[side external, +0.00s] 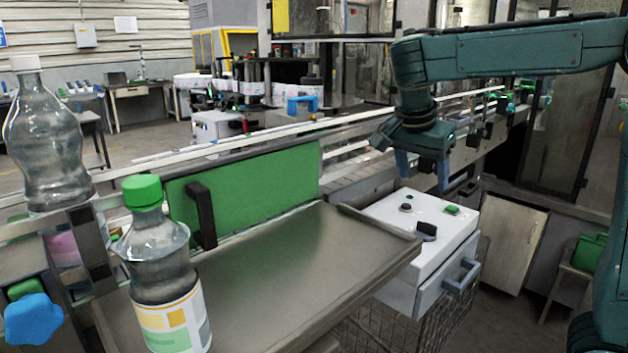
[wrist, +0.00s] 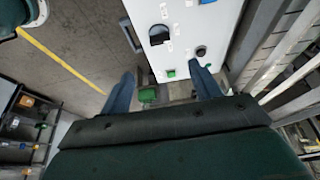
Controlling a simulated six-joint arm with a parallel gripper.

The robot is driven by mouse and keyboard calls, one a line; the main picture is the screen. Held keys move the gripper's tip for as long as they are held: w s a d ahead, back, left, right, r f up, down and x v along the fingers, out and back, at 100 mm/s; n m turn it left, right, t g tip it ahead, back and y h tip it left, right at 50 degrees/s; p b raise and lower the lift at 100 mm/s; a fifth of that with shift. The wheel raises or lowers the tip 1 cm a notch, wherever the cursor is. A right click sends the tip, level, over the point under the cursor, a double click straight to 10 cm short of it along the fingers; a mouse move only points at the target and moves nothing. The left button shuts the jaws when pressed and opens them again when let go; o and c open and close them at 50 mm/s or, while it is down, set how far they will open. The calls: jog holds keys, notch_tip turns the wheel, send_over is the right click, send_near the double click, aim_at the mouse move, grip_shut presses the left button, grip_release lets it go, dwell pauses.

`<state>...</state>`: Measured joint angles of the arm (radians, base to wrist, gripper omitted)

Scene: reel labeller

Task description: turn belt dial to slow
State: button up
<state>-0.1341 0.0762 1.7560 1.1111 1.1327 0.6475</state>
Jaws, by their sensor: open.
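A white control box (side external: 420,240) stands right of the metal tray in the side view. On its top are a large black dial (side external: 426,231), a small round black knob (side external: 405,207) and a green button (side external: 452,210). The wrist view shows the large dial (wrist: 158,35), the round knob (wrist: 201,50) and the green button (wrist: 170,73). Small labels surround the controls, too small to read, so the dial's setting is unclear. My gripper (side external: 424,184) hangs above the box's back edge, fingers apart and empty.
A grey drawer handle (side external: 461,275) juts from the box's front. The metal tray (side external: 270,270) is bare beside a green panel (side external: 240,190) with a black handle. A green-capped bottle (side external: 160,270) stands at its left end. Conveyor rails run behind the box.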

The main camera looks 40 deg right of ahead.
aim_at(427, 224)
jog(key=shift+x, duration=6.75)
jog(key=c, duration=1)
